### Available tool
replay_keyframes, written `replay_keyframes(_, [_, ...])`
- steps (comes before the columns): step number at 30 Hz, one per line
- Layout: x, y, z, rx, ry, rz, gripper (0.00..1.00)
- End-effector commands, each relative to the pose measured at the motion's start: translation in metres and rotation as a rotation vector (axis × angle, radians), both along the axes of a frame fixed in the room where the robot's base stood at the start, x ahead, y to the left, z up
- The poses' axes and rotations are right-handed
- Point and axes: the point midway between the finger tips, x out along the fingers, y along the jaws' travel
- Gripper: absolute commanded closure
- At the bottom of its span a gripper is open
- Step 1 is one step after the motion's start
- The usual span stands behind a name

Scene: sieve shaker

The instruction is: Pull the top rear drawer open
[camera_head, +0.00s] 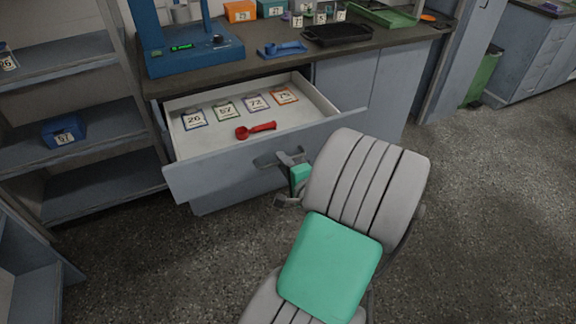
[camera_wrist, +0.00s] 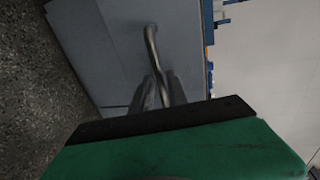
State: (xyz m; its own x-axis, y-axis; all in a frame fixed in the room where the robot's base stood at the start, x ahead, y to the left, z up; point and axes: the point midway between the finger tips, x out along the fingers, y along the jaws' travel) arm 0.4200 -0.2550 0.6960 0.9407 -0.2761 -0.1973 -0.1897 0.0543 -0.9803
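The top drawer (camera_head: 190,180) under the counter is pulled out, with its light interior showing. It holds several numbered cards (camera_head: 225,108) and a red scoop (camera_head: 256,130). My gripper (camera_head: 280,160) is at the drawer's front face, at its handle. In the wrist view the grey bar handle (camera_wrist: 151,45) runs down between the two fingers of my gripper (camera_wrist: 162,85), which look closed around its lower part. The exact finger contact is small and partly hidden. The drawer front (camera_wrist: 105,45) fills the left middle of that view.
The counter (camera_head: 270,66) above bears a blue device (camera_head: 190,55), a blue tray (camera_head: 282,50) and a black tray (camera_head: 338,34). Shelves (camera_head: 85,145) with a blue bin (camera_head: 63,131) stand at the left. The speckled floor (camera_head: 480,200) at the right is clear.

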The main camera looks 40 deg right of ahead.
Motion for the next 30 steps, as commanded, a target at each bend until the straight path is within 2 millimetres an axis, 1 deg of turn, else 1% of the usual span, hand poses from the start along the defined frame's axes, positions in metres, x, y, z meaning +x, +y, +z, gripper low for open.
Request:
replay_keyframes(6, [-0.04, 0.008, 0.01, 0.001, -0.001, -0.012, 0.81])
replay_keyframes(9, [-0.054, 0.012, 0.013, 0.001, -0.001, -0.01, 0.81])
replay_keyframes(13, [-0.064, 0.016, 0.015, -0.001, -0.002, -0.008, 0.81])
replay_keyframes(26, [-0.065, 0.019, 0.015, -0.003, -0.001, -0.002, 0.81])
replay_keyframes(28, [-0.061, 0.025, 0.019, -0.017, 0.019, 0.031, 0.81])
replay_keyframes(29, [-0.056, 0.031, 0.022, -0.03, 0.04, 0.064, 0.81])
replay_keyframes(30, [-0.049, 0.044, 0.027, -0.055, 0.081, 0.127, 0.81])
